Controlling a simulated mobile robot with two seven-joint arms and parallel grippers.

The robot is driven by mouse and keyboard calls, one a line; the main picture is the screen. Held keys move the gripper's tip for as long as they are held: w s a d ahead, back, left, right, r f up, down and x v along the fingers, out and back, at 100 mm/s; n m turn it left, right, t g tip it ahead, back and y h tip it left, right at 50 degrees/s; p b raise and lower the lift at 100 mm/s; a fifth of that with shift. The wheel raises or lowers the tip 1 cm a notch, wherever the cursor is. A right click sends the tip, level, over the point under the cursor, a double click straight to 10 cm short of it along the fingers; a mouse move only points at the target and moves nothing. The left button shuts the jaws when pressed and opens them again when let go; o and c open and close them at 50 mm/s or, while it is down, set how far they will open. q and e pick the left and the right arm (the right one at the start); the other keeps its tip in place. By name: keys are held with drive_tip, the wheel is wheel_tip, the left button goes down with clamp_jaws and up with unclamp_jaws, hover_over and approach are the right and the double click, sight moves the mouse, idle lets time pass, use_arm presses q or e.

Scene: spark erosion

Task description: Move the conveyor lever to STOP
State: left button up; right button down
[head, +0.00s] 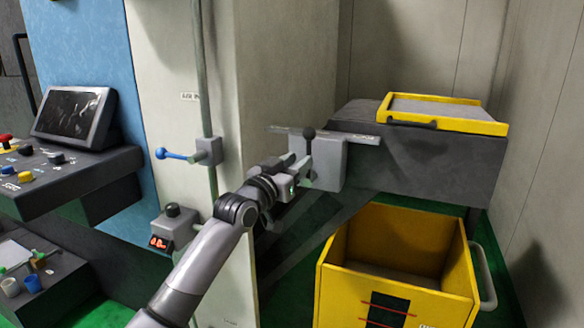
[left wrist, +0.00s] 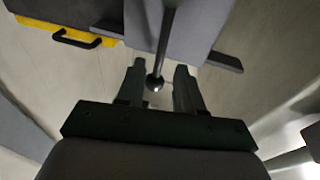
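The conveyor lever (head: 309,134) is a dark rod with a round black knob. It rises from a light grey box (head: 330,164) on the near side of the conveyor. In the left wrist view the lever knob (left wrist: 154,83) lies between the two fingers of my left gripper (left wrist: 159,82), with a visible gap on the right. In the head view my left gripper (head: 297,172) is at the left of the box, just below the knob. Its fingers are apart, and I see no grip on the lever. No STOP marking is readable. My right gripper is out of view.
A yellow-rimmed tray (head: 450,127) sits on the dark conveyor body (head: 440,165). A yellow open bin (head: 340,290) stands below it. A blue-handled lever (head: 172,154) is mounted on a pipe at left. A control panel (head: 90,175) with a screen is farther left.

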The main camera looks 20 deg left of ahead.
use_arm(q)
drive_tip(key=shift+v, duration=0.75)
drive_tip(key=s+d+f+g, duration=0.1)
drive_tip(key=s+f, duration=0.4)
drive_tip(key=f, duration=0.4)
drive_tip(key=s+f+g+y, duration=0.1)
drive_tip(key=s+f+g, duration=0.1)
drive_tip(key=s+f, duration=0.45)
drive_tip(key=s+d+f+g, duration=0.1)
drive_tip(key=s+f, duration=0.3)
drive_tip(key=f, duration=0.7)
drive_tip(key=s+f+g, duration=0.1)
drive_tip(key=s+f, duration=0.3)
drive_tip(key=s, duration=0.3)
drive_tip(key=s+f+g+p, duration=0.1)
drive_tip(key=s+f+g, duration=0.1)
drive_tip(key=s, duration=0.5)
drive_tip(key=s+f+g+y, duration=0.1)
drive_tip(key=s+f, duration=0.4)
drive_tip(key=s, duration=0.3)
drive_tip(key=shift+d+f+g, duration=0.3)
drive_tip(key=shift+d, duration=0.1)
